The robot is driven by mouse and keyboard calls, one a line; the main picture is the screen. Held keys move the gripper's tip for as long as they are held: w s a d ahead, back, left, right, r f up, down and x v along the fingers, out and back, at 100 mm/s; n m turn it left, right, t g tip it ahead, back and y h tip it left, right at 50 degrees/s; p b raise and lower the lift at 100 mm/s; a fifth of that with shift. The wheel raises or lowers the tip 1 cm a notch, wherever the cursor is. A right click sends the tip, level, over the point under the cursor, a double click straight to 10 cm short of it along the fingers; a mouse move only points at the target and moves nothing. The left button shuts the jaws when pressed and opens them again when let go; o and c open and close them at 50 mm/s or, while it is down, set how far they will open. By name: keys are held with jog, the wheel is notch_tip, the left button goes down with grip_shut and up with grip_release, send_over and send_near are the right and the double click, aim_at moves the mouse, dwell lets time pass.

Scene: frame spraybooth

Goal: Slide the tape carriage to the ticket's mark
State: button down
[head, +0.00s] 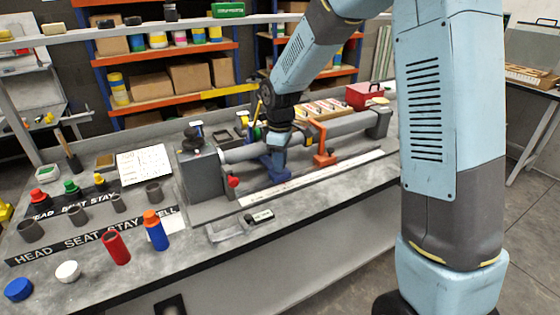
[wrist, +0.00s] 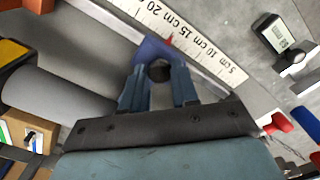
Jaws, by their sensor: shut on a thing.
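The blue tape carriage (head: 277,168) sits on the long grey bar, left of an orange bracket (head: 322,146). In the wrist view the carriage (wrist: 155,50) lies between my gripper's fingers (wrist: 158,88), which are shut on its upright part. Its red pointer (wrist: 169,40) stands at the edge of the white scale (wrist: 205,52), near the 15 cm label. The scale also shows in the head view (head: 315,178). A small dark-framed tag (head: 260,217), possibly the ticket, lies on the bench in front; its figures are not clearly readable in the wrist view (wrist: 276,38).
A grey end block (head: 198,178) with a red knob (head: 233,182) stands at the rail's left end. A white printed sheet (head: 145,163) lies further left. Red (head: 115,248) and blue (head: 156,235) cylinders stand at the front left. The orange bracket bounds the carriage's right side.

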jog(key=shift+w+d, duration=0.1)
jog(key=c, duration=0.8)
grip_release()
jog(key=shift+c, duration=0.2)
jog(key=shift+r, duration=0.15)
notch_tip(320, 180, up, 13)
jog(key=shift+r, duration=0.2)
jog(key=s+d+r+m+t, duration=0.3)
jog(key=s+d+r+m, duration=0.45)
jog(key=s+d, duration=0.45)
jog(key=s+d+m+t, duration=0.1)
jog(key=s+d+m, duration=0.2)
jog(key=s, duration=0.4)
jog(key=s+d+m+t, duration=0.1)
jog(key=s+d+m, duration=0.2)
jog(key=s, duration=0.4)
jog(key=shift+s+d+f+t, duration=0.25)
jog(key=shift+f+t, duration=0.05)
